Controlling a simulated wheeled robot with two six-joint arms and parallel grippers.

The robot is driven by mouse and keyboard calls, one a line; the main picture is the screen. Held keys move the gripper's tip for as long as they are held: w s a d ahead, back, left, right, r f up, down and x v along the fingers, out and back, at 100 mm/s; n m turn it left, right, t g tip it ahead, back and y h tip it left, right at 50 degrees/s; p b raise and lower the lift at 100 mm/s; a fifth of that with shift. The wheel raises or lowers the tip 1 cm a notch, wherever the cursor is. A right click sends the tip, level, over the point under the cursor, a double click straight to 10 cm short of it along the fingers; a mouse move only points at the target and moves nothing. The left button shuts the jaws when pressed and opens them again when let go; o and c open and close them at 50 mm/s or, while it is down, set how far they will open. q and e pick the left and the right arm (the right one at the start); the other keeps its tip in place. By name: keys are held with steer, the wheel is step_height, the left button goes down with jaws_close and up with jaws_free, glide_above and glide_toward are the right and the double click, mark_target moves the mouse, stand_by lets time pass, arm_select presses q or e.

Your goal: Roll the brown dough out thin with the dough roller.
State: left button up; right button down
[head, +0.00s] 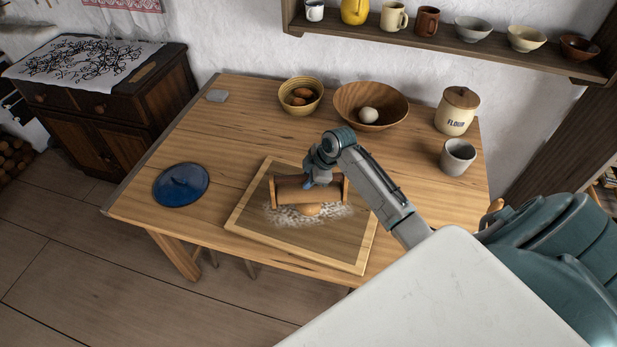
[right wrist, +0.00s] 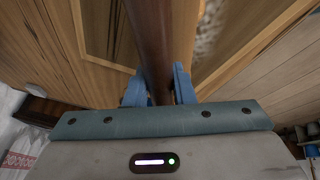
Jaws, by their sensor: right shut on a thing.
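The dough roller (head: 290,191), a brown wooden roller with side pieces, is over the wooden board (head: 262,232). The brown dough (head: 309,210) is a small rounded lump at the roller's near side, on a floury patch; the roller hides part of it. I cannot tell whether roller and dough touch. My right gripper (head: 315,182) is above the roller and shut on it. In the right wrist view its blue fingers (right wrist: 159,88) sit either side of the roller's brown wood (right wrist: 152,40). My left gripper is not in view.
A blue lid (head: 181,185) lies left of the board. A yellow bowl (head: 300,97), a wooden bowl (head: 370,105) holding a pale ball, a flour jar (head: 457,111) and a grey cup (head: 457,156) stand behind. A shelf (head: 445,45) hangs above.

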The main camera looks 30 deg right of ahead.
steer(key=shift+r+p, duration=1.3)
steer(key=shift+r, duration=2.3)
steer(key=shift+f, duration=0.15)
steer(key=shift+f+b, duration=1.5)
steer(key=shift+f, duration=1.35)
steer(key=shift+f, duration=0.6)
steer(key=shift+s, duration=0.1)
